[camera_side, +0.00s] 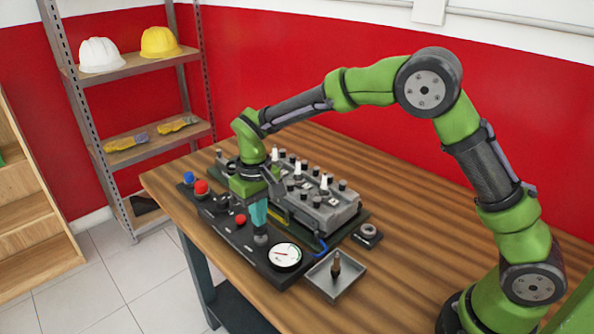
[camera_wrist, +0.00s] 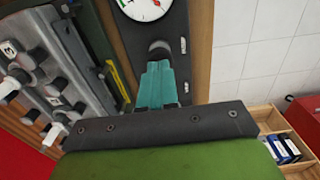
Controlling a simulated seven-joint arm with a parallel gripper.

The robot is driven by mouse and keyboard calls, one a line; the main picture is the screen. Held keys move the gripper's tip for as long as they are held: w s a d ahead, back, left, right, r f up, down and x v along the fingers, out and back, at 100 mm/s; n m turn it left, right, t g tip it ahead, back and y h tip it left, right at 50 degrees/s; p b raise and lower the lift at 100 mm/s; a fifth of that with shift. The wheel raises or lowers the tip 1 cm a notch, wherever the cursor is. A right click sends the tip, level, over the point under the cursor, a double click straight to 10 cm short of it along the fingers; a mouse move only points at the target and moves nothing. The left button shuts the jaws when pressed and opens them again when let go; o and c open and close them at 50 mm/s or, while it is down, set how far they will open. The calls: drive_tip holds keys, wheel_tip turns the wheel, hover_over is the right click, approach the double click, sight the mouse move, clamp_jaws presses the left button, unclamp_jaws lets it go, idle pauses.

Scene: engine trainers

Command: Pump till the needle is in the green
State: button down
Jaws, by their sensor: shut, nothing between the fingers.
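A black panel (camera_side: 247,251) lies along the table's front edge. Its white round gauge (camera_side: 285,256) is at the right end, and part of it shows at the top of the wrist view (camera_wrist: 146,6). The dial has a small green band at its right in the side view; the needle is too small to read surely. My gripper (camera_side: 260,222), with teal fingers, points down over the panel left of the gauge. The fingers (camera_wrist: 158,84) are shut and empty. A dark round-topped knob (camera_side: 261,239) is right at the fingertips; I cannot tell whether they touch it.
An engine block (camera_side: 318,207) with white-topped plugs stands behind the panel. Red (camera_side: 201,187) and blue (camera_side: 188,177) knobs are at the panel's left end. A grey tray (camera_side: 350,287) with an upright brown part and a small dark block (camera_side: 368,236) are to the right. The table's right side is clear.

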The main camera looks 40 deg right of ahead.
drive_tip(key=shift+f, duration=1.3)
drive_tip(key=shift+r, duration=1.6)
drive_tip(key=shift+f, duration=0.1)
drive_tip(key=shift+f, duration=1.55)
drive_tip(key=shift+r, duration=1.65)
